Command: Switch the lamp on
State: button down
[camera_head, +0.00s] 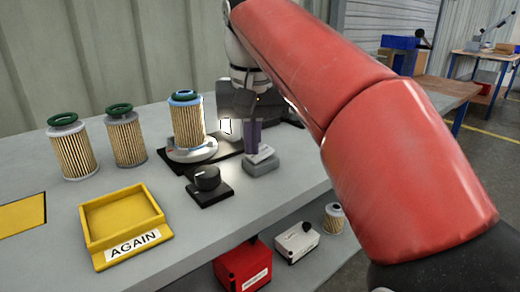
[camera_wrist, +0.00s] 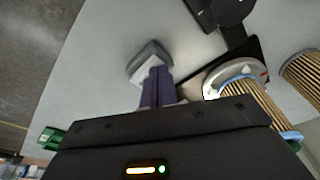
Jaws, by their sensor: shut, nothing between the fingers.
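My gripper (camera_head: 256,147) points down with its purple fingers shut and empty. Its tips are at the small grey switch box (camera_head: 262,167) with a pale top, at the right of the bench; I cannot tell if they touch. The wrist view shows the fingertips (camera_wrist: 155,70) over the same switch box (camera_wrist: 148,55), hiding part of its top. A small bright white lamp face (camera_head: 225,126) shows beside the pleated cartridge (camera_head: 188,125) with a blue rim. The cartridge and bench near it are brightly lit, so the lamp looks on.
The cartridge stands on a round silver stand (camera_head: 192,151). A black knob (camera_head: 207,178) sits in front. Two green-rimmed cartridges (camera_head: 73,150) (camera_head: 126,138) stand left, behind a yellow AGAIN tray (camera_head: 122,218). A red box (camera_head: 243,265) and a white box (camera_head: 297,241) are below.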

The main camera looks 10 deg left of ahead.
jog(key=shift+r+p, duration=1.75)
jog(key=shift+r, duration=0.7)
notch_tip(320, 180, up, 2)
jog(key=shift+d, duration=0.1)
jog(key=d+f+m, duration=0.1)
jog(key=d+f, duration=0.2)
jog(key=d, duration=0.7)
jog(key=s+d+f+m+t, duration=0.1)
jog(key=s+d+f+t, duration=0.1)
jog(key=s+d+f, duration=0.5)
jog(key=s+d+f+m+t, duration=0.1)
jog(key=s+d+f, duration=0.6)
jog(key=f, duration=0.7)
jog(key=shift+s+d+f+m+t+h, duration=0.3)
jog(key=shift+s+d+m+t, duration=0.15)
jog(key=shift+d, duration=0.45)
jog(key=shift+w, duration=0.1)
